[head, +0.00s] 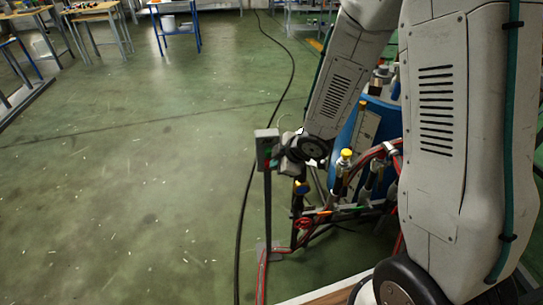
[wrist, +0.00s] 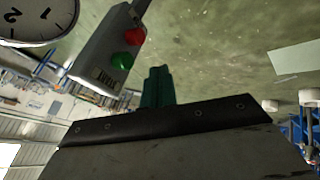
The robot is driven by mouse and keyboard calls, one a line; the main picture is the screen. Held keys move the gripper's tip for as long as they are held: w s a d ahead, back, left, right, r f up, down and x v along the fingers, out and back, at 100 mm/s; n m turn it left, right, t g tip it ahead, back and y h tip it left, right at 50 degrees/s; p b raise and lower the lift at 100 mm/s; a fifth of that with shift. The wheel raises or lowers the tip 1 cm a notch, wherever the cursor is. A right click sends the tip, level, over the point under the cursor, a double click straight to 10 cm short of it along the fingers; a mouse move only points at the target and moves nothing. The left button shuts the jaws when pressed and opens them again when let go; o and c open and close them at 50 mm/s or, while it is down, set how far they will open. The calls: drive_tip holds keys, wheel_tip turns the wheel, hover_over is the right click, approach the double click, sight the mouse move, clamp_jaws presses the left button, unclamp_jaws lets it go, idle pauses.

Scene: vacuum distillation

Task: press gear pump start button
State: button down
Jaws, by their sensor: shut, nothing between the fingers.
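The control box (head: 266,148) is a small grey box on top of a thin dark post, left of my arm in the head view. In the wrist view the box (wrist: 100,50) shows a green button (wrist: 122,61) and a red button (wrist: 133,38), with a dark label beside the green one. My gripper (wrist: 157,72) shows there as teal fingers, shut and empty, just right of the green button in the picture. Whether the tips touch the box cannot be told. In the head view my arm's end is beside the box and the fingers are not clear.
A round dial gauge (wrist: 38,18) is close by in the wrist view. Pipes with a yellow-capped fitting (head: 345,158), a red valve wheel (head: 304,224) and a blue drum (head: 347,135) are below and behind my arm. A black cable (head: 242,205) crosses the floor; open floor lies left.

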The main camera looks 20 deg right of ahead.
sight(269, 152)
drive_tip(key=shift+w+f, duration=0.3)
drive_tip(key=shift+w, duration=0.55)
drive_tip(key=shift+w+f, duration=0.25)
drive_tip(key=shift+w, duration=0.6)
drive_tip(key=shift+w+f, duration=0.3)
drive_tip(key=shift+w, duration=0.55)
drive_tip(key=shift+w+d, duration=0.15)
drive_tip(key=shift+w, duration=0.75)
drive_tip(key=shift+w+r, duration=0.15)
drive_tip(key=shift+w, duration=0.05)
